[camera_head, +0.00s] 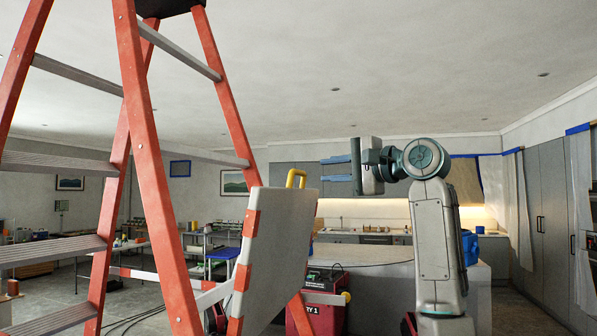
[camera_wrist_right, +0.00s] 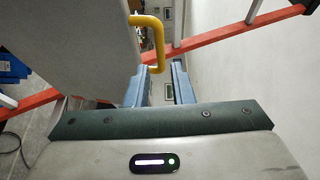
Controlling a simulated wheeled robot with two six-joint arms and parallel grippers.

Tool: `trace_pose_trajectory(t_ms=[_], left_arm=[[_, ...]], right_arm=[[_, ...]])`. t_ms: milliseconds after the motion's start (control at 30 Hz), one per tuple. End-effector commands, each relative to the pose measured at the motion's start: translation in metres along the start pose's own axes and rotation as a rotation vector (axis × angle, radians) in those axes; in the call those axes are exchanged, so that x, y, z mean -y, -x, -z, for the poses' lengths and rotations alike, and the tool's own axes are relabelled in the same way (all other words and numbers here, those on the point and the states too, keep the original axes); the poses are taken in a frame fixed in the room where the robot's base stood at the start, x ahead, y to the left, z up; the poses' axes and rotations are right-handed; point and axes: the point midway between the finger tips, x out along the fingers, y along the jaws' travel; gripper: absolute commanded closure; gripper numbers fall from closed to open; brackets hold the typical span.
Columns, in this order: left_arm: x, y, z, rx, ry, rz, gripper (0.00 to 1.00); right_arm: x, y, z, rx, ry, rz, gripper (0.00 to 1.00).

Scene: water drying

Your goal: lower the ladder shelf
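The orange ladder (camera_head: 150,160) stands open at the left of the head view. Its shelf (camera_head: 285,240) is a pale grey panel with red-and-white edges, folded up steeply on the ladder's right side. A yellow handle (camera_head: 296,178) sits at the shelf's top edge. My right gripper (camera_head: 326,170) is open and empty, its blue fingers pointing left, just right of the handle and slightly above it. My left gripper is out of view.
A red-and-black box (camera_head: 318,300) stands behind the shelf's lower part. A kitchen counter (camera_head: 385,268) and grey cabinets (camera_head: 545,200) lie behind and right. Cluttered tables (camera_head: 60,248) stand at the far left. Cables cross the floor. Space above the handle looks clear.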

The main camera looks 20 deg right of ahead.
Motion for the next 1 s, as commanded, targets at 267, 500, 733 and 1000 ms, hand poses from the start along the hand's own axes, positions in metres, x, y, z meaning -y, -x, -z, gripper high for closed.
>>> trace_pose_trajectory(t_ms=[267, 500, 733, 1000], left_arm=[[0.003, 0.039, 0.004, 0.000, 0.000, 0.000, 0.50], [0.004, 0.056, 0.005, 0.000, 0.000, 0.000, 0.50], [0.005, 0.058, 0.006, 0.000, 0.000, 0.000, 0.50], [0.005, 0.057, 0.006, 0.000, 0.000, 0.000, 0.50]], right_arm=[[0.006, -0.054, -0.001, 0.003, -0.001, -0.002, 0.79], [0.003, -0.086, 0.000, 0.001, -0.001, -0.001, 0.79], [0.000, -0.094, 0.000, -0.001, 0.002, -0.001, 0.79], [-0.001, -0.094, 0.000, -0.001, 0.002, 0.000, 0.94]])
